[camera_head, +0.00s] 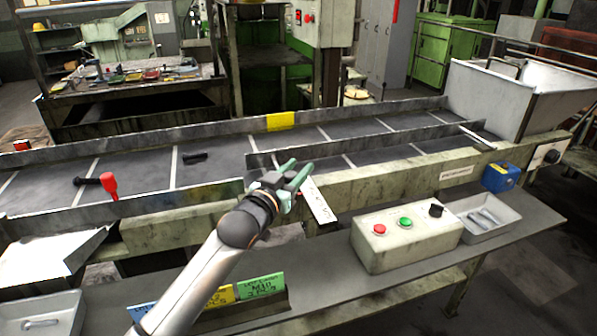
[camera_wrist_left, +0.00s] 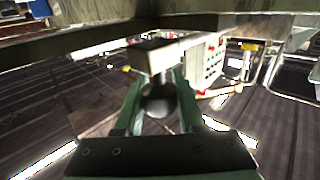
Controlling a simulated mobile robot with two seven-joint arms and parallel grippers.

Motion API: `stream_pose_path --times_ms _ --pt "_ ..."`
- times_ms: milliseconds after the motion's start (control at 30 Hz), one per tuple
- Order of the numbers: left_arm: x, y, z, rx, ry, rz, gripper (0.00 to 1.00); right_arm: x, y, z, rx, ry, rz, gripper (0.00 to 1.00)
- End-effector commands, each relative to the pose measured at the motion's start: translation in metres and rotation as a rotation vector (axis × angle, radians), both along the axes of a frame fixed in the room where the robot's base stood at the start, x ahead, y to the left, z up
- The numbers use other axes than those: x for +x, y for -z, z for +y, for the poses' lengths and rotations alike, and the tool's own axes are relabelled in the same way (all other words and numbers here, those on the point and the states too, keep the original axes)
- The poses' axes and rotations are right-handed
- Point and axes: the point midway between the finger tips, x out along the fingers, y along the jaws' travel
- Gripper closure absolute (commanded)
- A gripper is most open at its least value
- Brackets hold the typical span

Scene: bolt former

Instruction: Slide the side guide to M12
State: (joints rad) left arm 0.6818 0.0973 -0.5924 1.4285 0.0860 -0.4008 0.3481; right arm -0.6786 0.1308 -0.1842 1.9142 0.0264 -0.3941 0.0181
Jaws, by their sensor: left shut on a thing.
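The side guide (camera_head: 400,136) is a long thin metal rail lying along the near part of the conveyor (camera_head: 225,165). My left gripper (camera_head: 297,177) is at the rail's near left end, above the conveyor's front edge. In the left wrist view its green fingers (camera_wrist_left: 158,100) are shut on a dark round knob (camera_wrist_left: 157,97) under a pale metal block (camera_wrist_left: 158,54). A white scale plate (camera_head: 318,202) with small marks sits just right of the gripper; its marks are too small to read. My right gripper is not in view.
On the front shelf are a control box (camera_head: 405,240), a tray of metal parts (camera_head: 490,212), and a green card (camera_head: 261,287). A blue box (camera_head: 499,178) stands at right.

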Motion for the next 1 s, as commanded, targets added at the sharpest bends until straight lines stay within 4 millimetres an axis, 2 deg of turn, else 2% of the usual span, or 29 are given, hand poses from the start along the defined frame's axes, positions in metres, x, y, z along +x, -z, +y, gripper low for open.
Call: stream_pose_path --times_ms 67,100,333,733,1000 --pt "0.000 0.000 0.000 0.000 0.000 0.000 1.00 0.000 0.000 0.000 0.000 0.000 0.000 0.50" --pt "0.000 0.000 0.000 -0.001 0.000 0.000 0.57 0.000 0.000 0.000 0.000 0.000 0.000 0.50" --pt "0.000 0.000 0.000 -0.001 0.000 0.000 0.31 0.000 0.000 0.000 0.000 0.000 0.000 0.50" --pt "-0.006 0.000 0.003 -0.001 0.000 0.000 0.31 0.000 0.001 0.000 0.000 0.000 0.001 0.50" --pt "-0.038 0.001 0.019 0.000 0.000 -0.001 0.31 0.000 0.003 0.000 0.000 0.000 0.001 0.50"
